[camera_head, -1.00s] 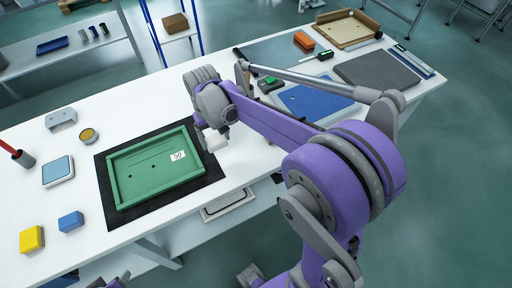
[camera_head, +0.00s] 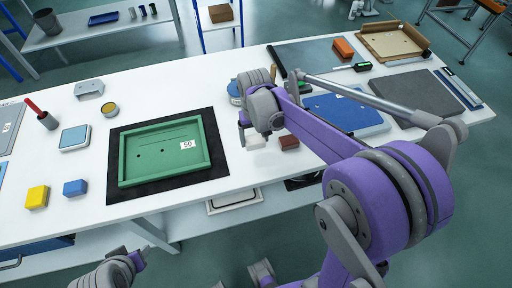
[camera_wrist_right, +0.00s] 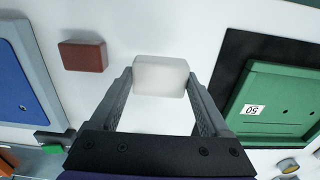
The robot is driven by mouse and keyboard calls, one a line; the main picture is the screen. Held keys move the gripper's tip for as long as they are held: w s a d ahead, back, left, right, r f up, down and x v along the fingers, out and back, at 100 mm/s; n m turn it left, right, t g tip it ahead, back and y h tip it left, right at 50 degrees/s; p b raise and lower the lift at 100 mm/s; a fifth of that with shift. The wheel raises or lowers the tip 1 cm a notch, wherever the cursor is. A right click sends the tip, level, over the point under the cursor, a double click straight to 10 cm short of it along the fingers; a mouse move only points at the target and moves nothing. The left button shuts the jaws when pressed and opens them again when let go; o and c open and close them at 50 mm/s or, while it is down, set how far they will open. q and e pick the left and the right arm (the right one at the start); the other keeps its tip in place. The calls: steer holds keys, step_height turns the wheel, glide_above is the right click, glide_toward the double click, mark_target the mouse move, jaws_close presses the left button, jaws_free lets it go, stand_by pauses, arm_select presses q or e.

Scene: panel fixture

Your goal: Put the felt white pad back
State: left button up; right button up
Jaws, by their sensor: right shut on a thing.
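The white pad (camera_wrist_right: 161,75) is a small pale block with rounded edges. My right gripper (camera_wrist_right: 161,88) is shut on it, one finger on each side. In the head view my right gripper (camera_head: 252,138) is over the white table, between the green tray and a dark red block. The pad (camera_head: 255,143) shows just below it, partly covered; I cannot tell whether it touches the table. The green tray (camera_head: 164,180) with a "50" label lies on a black mat (camera_head: 222,166). Part of my left arm shows at the bottom left; its gripper (camera_head: 134,260) is unclear.
The dark red block (camera_head: 289,142) sits right of my right gripper, near a blue panel (camera_head: 345,112). Yellow (camera_head: 36,197) and blue (camera_head: 75,187) blocks, a scale-like square (camera_head: 74,137) and a tin (camera_head: 109,109) stand left. Bare table lies between mat and red block.

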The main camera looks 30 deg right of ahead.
mark_target(255, 153)
steer(key=shift+f, duration=2.5)
steer(key=shift+f, duration=0.1)
steer(key=o, duration=1.3)
